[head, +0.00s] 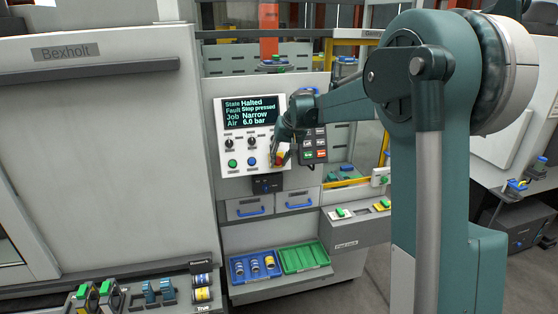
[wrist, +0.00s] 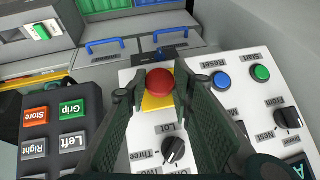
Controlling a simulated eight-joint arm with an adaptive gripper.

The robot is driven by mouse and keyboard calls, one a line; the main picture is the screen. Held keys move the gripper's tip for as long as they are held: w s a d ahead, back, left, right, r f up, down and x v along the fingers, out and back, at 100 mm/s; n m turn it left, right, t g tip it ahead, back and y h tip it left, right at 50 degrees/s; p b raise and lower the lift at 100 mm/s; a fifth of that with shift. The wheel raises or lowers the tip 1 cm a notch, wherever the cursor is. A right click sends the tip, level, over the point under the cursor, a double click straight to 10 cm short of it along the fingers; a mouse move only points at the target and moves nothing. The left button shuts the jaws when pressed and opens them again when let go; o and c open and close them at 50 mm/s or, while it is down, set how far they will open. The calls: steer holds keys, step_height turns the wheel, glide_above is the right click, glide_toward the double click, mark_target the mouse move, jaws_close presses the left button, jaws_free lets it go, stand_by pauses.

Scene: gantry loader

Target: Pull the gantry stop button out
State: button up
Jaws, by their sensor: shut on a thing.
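The gantry stop button (wrist: 160,80) is a red round head on a yellow plate (wrist: 157,102), on the white control panel. My gripper (wrist: 160,93) has one finger on each side of the red head in the wrist view and is shut on it. In the head view my gripper (head: 281,150) is at the lower right of the panel, and a little red and yellow of the button (head: 279,159) shows below it. The panel screen (head: 250,113) reads State Halted, Fault Stop pressed, Job Narrow, Air 6.0 bar.
A blue button (wrist: 221,80), a green Start button (wrist: 261,73) and black knobs (wrist: 173,149) share the panel. A pendant (wrist: 62,130) with Store, Grip, Right and Left keys hangs close beside it. Drawers with blue handles (head: 250,211) and blue and green trays (head: 303,257) lie below.

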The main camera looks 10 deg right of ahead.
steer(key=shift+s+r, duration=0.1)
steer(key=shift+s, duration=0.4)
steer(key=o, duration=1.3)
steer(key=shift+s+r, duration=0.1)
steer(key=shift+c, duration=0.2)
steer(key=v, duration=1.2)
steer(key=shift+d, duration=0.1)
